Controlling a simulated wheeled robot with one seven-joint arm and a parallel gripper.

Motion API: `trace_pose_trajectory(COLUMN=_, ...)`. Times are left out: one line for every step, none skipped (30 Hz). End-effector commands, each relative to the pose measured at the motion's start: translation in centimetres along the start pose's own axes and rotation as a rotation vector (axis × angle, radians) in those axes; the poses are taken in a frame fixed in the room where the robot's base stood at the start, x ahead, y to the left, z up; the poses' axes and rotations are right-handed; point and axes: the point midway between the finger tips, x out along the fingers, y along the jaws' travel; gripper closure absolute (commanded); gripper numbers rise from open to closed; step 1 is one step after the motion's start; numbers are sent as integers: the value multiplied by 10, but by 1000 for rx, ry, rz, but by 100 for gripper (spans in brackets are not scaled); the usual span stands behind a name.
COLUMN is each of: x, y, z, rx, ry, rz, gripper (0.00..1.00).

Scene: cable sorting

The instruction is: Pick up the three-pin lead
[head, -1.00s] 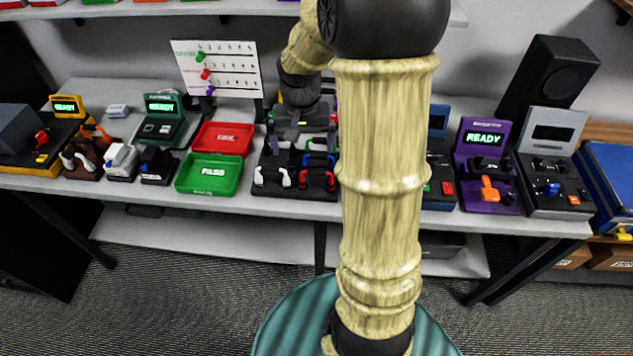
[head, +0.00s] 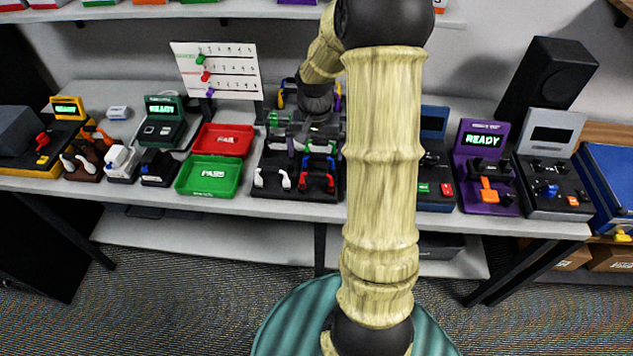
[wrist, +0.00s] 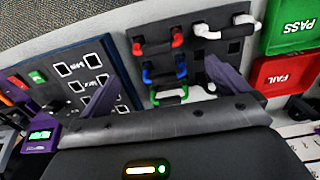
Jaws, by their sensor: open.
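A black rack (head: 258,186) on the table holds several short leads with coloured ends. In the head view a white lead (head: 272,180) and a red lead (head: 316,183) lie in its front row, with a blue lead (head: 320,162) behind the red. In the wrist view I see the red lead (wrist: 158,46), white lead (wrist: 226,33), blue lead (wrist: 165,72) and a green lead (wrist: 171,97). I cannot tell which is the three-pin lead. My gripper (wrist: 160,78) is open and empty above the rack, its purple fingers apart; it partly hides the back rows.
Red FAIL (head: 222,140) and green PASS (head: 209,176) trays stand left of the rack. A white chart board (head: 217,70) stands behind. Test devices, including a purple one (head: 484,170), stand to the right. A black speaker (head: 548,88) is at the back right.

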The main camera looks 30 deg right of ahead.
Motion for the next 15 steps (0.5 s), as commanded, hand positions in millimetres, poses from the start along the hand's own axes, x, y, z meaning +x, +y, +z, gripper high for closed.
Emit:
trace_pose_trajectory(x=10, y=0, z=1, rx=-2, ry=-5, rz=1, gripper=0)
trace_pose_trajectory(x=15, y=0, z=1, rx=-2, ry=-5, rz=1, gripper=0)
trace_pose_trajectory(x=22, y=0, z=1, rx=-2, ry=-5, rz=1, gripper=0)
trace_pose_trajectory(x=27, y=0, z=1, rx=-1, ry=-5, rz=1, gripper=0)
trace_pose_trajectory(x=32, y=0, z=1, rx=-2, ry=-5, rz=1, gripper=0)
trace_pose_trajectory(x=40, y=0, z=2, rx=-2, ry=-5, rz=1, gripper=0)
trace_pose_trajectory(x=44, y=0, z=2, rx=-2, ry=-5, rz=1, gripper=0)
trace_pose_trajectory(x=49, y=0, z=2, rx=-2, ry=-5, rz=1, gripper=0)
trace_pose_trajectory(x=54, y=0, z=1, rx=-2, ry=-3, rz=1, gripper=0)
trace_pose_trajectory(x=57, y=0, z=1, rx=-1, ry=-3, rz=1, gripper=0)
trace_pose_trajectory(x=60, y=0, z=1, rx=-1, ry=-2, rz=1, gripper=0)
trace_pose_trajectory(x=62, y=0, z=1, rx=-1, ry=-1, rz=0, gripper=0)
trace_pose_trajectory(x=62, y=0, z=1, rx=-1, ry=0, rz=0, gripper=0)
trace_pose_trajectory(x=63, y=0, z=1, rx=-1, ry=0, rz=0, gripper=0)
trace_pose_trajectory(x=63, y=0, z=0, rx=-1, ry=1, rz=0, gripper=0)
